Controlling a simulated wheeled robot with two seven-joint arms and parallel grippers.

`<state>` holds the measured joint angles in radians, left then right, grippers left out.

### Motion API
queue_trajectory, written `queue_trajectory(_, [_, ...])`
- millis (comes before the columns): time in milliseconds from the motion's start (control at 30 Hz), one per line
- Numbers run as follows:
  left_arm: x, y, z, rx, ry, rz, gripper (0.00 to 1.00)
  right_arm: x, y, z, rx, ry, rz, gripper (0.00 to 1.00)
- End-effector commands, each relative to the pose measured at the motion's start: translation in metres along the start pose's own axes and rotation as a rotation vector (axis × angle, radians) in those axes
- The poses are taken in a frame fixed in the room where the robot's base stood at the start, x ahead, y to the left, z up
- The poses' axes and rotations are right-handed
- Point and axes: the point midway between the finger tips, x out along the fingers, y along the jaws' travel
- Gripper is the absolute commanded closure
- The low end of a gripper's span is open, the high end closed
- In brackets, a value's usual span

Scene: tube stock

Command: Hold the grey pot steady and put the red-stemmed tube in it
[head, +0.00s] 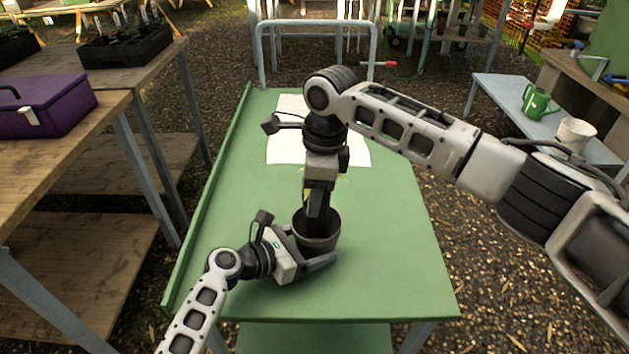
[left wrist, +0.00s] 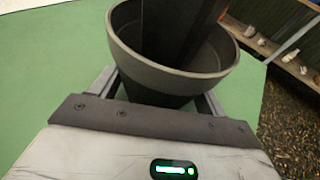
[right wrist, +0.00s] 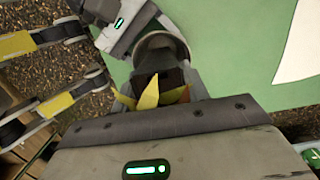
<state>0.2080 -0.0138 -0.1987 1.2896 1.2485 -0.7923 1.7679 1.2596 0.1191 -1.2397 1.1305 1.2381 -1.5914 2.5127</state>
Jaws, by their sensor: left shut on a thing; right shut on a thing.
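The grey pot (head: 320,243) stands upright on the green table. My left gripper (head: 312,252) is low beside it and shut around its sides; in the left wrist view the pot's rim (left wrist: 172,75) rises between the two fingers. My right gripper (head: 317,218) points down from above, its fingers reaching into the pot's mouth. It is shut on the tube, whose yellow leaves (right wrist: 150,95) with a reddish tip show between the fingers in the right wrist view. The tube's stem and lower part are hidden by the fingers and the pot.
A white sheet (head: 285,152) lies on the green table (head: 390,255) behind the pot. A raised edge runs along the table's left side. Wooden benches with a purple toolbox (head: 45,108) stand left. A side table with a green watering can (head: 537,102) stands right. The table's front right is clear.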

Motion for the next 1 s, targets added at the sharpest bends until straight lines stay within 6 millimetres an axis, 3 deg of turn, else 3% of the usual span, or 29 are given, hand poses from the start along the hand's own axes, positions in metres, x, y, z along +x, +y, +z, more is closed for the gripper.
queue_trajectory(900, [0.000,0.000,0.000,0.000,-0.001,0.000,0.38,0.064,0.000,-0.007,0.000,-0.001,0.002,0.82])
queue_trajectory(933, [0.000,0.000,0.001,0.000,-0.001,0.000,0.38,0.063,0.000,-0.007,-0.001,-0.001,0.000,0.47])
queue_trajectory(1000, [0.000,0.000,0.000,0.000,-0.001,0.000,0.38,0.062,0.000,-0.007,-0.001,0.000,0.000,0.30])
